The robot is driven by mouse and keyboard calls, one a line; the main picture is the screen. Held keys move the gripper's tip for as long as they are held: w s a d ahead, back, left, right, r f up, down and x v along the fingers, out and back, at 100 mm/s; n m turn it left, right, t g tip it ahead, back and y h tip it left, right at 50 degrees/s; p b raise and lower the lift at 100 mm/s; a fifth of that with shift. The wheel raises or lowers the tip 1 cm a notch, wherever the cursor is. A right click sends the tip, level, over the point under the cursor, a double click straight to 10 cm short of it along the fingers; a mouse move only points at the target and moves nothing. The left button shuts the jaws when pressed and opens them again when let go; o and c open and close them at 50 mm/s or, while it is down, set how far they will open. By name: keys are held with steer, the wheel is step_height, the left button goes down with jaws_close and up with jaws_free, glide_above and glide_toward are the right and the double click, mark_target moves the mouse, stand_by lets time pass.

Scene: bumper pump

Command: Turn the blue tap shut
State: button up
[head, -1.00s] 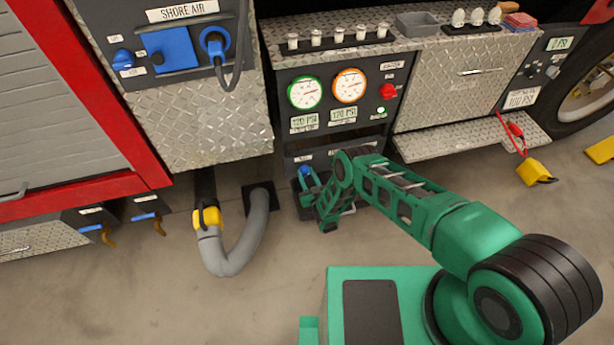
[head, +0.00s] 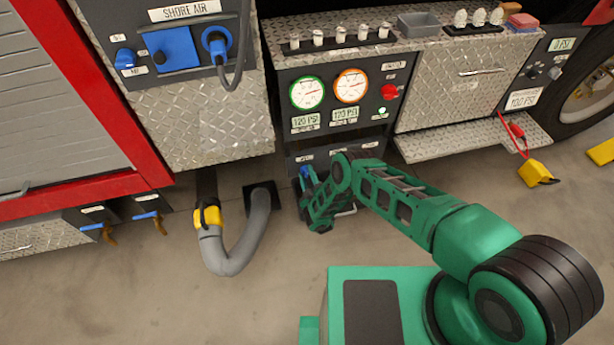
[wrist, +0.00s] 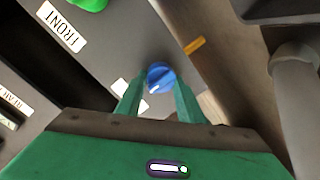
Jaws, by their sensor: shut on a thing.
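The blue tap (wrist: 160,76) is a round blue knob with a small white mark, seen in the wrist view on a dark panel. My gripper (wrist: 157,88) has its two green fingers closed on either side of the knob. In the head view a bit of the blue tap (head: 306,173) shows low on the panel under the gauges. My gripper (head: 309,182) reaches it there, and my arm hides much of the panel around it.
Two gauges (head: 330,89) and a red knob (head: 389,91) sit above my arm. A grey hose (head: 234,255) with a yellow collar (head: 208,217) hangs to the left. Blue-handled valves (head: 146,216) are further left. The diamond-plate step (head: 470,140) juts out at the right.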

steer(key=shift+a, duration=0.15)
stand_by(0.4)
steer(key=o, duration=1.1)
steer(key=shift+c, duration=0.2)
steer(key=shift+s, duration=0.25)
steer(key=f+v, duration=0.1)
steer(key=v, duration=0.9)
steer(key=shift+r, duration=0.5)
steer(key=shift+s, duration=0.1)
